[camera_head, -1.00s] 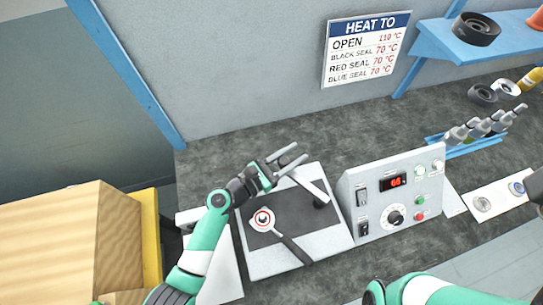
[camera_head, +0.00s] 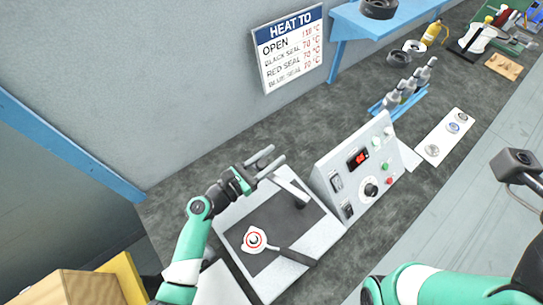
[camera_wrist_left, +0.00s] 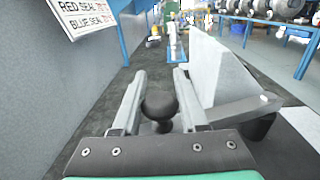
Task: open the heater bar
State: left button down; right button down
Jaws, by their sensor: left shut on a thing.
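The heater bar (camera_head: 290,187) is a light metal bar over the dark pad of a pale base plate (camera_head: 318,241). Its black pivot post shows near the control box. My left gripper (camera_head: 272,160) is at the bar's far left end. In the left wrist view, its two fingers (camera_wrist_left: 158,82) stand either side of a round black knob (camera_wrist_left: 160,104), shut on it. The bar (camera_wrist_left: 232,112) and its pivot (camera_wrist_left: 258,126) show to the right there.
The control box (camera_head: 352,174) stands close right of the plate. A sign (camera_head: 289,46) hangs on the wall.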

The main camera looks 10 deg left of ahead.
pick_arm(q)
jog(key=shift+c, duration=2.2)
grip_release()
jog(key=p+v, duration=0.3)
jog(key=v, duration=0.7)
jog(key=shift+s+a, duration=0.55)
jog(key=shift+s, duration=0.05)
jog(key=shift+d, duration=0.1)
